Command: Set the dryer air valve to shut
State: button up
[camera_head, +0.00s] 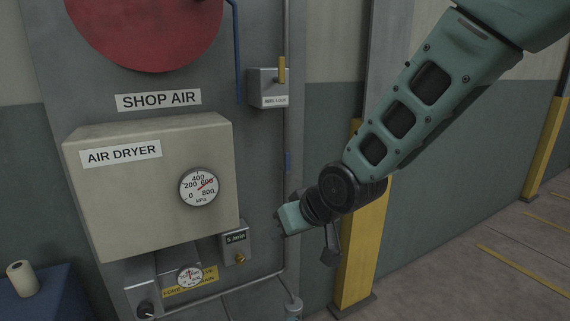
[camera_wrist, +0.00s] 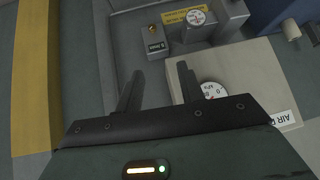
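The beige air dryer box (camera_head: 150,185) is on the grey panel, with a round kPa gauge (camera_head: 200,187) on its front. The dryer box also shows in the wrist view (camera_wrist: 255,75).
Below the dryer are a small display box (camera_head: 236,240) with a brass knob, a second gauge (camera_head: 190,276) over a yellow label, and a black knob (camera_head: 146,309). A yellow-levered lock box (camera_head: 268,88) is above. A yellow post (camera_head: 362,250) stands right, close behind my arm.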

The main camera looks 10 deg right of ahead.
jog(key=w+d+m+t+b, duration=0.1)
jog(key=w+d+t, duration=0.35)
jog(key=w, duration=0.65)
jog(key=t+y+b, duration=0.1)
jog(key=t+b, duration=0.1)
jog(key=t, duration=0.3)
send_near(288, 158)
jog(key=p+x, duration=0.3)
jog(key=x, duration=0.9)
jog(key=shift+w, duration=0.2)
grip_shut()
